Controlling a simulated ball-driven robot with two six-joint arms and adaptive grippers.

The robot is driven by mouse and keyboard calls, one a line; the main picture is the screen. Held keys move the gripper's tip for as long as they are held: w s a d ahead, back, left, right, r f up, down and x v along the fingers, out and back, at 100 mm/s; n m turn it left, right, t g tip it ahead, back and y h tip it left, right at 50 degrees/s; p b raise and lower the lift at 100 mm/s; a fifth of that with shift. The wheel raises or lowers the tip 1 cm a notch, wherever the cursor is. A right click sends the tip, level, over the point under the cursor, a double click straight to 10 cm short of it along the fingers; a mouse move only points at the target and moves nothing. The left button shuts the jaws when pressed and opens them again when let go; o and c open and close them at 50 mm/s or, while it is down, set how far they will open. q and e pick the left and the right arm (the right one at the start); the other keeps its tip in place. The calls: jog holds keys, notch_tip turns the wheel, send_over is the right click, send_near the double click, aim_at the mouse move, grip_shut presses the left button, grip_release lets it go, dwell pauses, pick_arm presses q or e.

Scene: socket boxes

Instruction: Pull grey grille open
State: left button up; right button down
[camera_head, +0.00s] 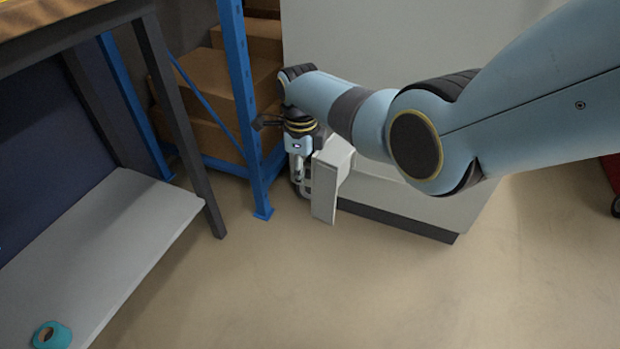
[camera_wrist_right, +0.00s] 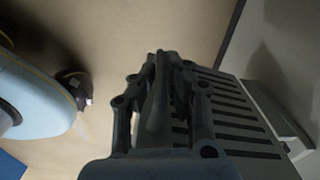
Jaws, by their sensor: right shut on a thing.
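The grey grille (camera_head: 328,186) stands out at an angle from the lower front of the pale cabinet (camera_head: 340,50), so it is partly open. In the right wrist view the grille (camera_wrist_right: 238,115) shows its rows of dark slots, just right of the fingers. My right gripper (camera_head: 300,182) is at the left edge of the grille, low by the cabinet. In the wrist view my right gripper (camera_wrist_right: 160,85) is shut on the grille's edge or handle; the fingers hide the exact contact. My left gripper is not in view.
A blue shelf rack (camera_head: 243,100) with cardboard boxes (camera_head: 205,90) stands close to the left of the gripper. A bench with a grey lower shelf (camera_head: 110,240) is at the left, with a teal roll (camera_head: 52,336) on it. The floor (camera_head: 330,290) in front is clear.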

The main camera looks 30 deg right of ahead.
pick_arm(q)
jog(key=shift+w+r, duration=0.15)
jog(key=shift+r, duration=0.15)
pick_arm(e)
jog(key=shift+w, duration=0.2)
jog(key=c, duration=1.4)
grip_release()
jog(key=shift+w+r, duration=0.1)
jog(key=r, duration=1.1)
jog(key=shift+a+r, duration=0.25)
jog(key=shift+r, duration=0.1)
